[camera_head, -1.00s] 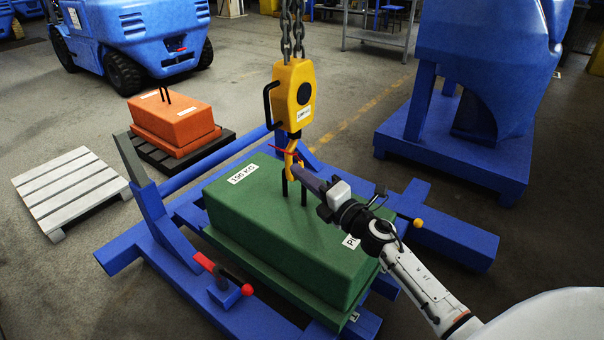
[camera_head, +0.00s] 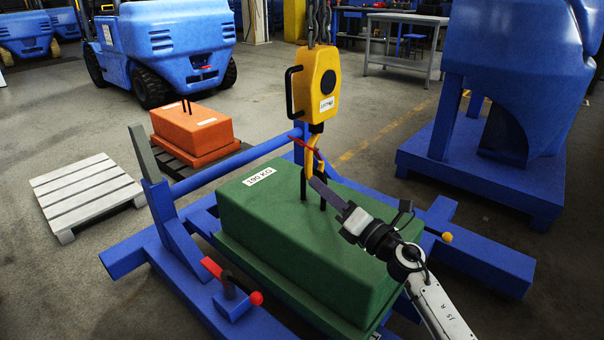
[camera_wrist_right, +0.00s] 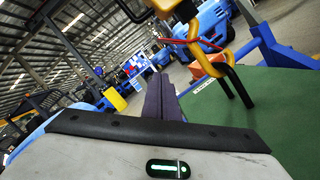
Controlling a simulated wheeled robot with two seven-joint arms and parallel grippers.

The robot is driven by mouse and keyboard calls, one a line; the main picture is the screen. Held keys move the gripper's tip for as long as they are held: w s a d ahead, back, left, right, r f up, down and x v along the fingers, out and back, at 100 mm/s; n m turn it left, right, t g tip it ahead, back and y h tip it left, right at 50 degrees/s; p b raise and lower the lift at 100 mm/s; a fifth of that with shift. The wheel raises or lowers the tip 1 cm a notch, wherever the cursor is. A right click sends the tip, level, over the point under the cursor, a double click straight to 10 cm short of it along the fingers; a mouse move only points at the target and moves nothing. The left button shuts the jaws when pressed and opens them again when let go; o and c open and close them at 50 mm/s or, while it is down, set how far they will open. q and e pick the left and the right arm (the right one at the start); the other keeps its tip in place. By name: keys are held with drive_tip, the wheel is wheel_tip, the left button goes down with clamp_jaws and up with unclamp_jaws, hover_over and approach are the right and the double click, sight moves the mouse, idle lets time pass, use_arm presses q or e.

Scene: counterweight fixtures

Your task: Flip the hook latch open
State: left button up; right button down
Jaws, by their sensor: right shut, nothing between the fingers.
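A yellow hoist block (camera_head: 317,88) hangs on chains, with a yellow hook (camera_head: 309,165) below it. A thin red latch (camera_head: 304,147) crosses the hook's upper part; the red latch (camera_wrist_right: 196,42) also shows in the right wrist view. Whether it closes the hook mouth is too small to tell. The hook is at the black lifting loop (camera_head: 322,195) on the green weight (camera_head: 290,220). My right gripper (camera_head: 316,184) is shut and empty, its dark fingers (camera_wrist_right: 160,98) just below the latch, close to the hook. Contact cannot be told. My left gripper is out of view.
The green weight sits in a blue frame (camera_head: 235,165) with a red-handled lever (camera_head: 226,276) at front. An orange weight (camera_head: 190,133) and a pale pallet (camera_head: 85,193) are at left. A large blue machine (camera_head: 515,90) stands at right. Open floor lies between.

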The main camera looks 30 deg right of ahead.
drive_tip(key=shift+s+f+n+b, duration=0.1)
drive_tip(key=shift+f+n+b, duration=0.2)
drive_tip(key=shift+f+n, duration=0.15)
drive_tip(key=shift+r, duration=0.1)
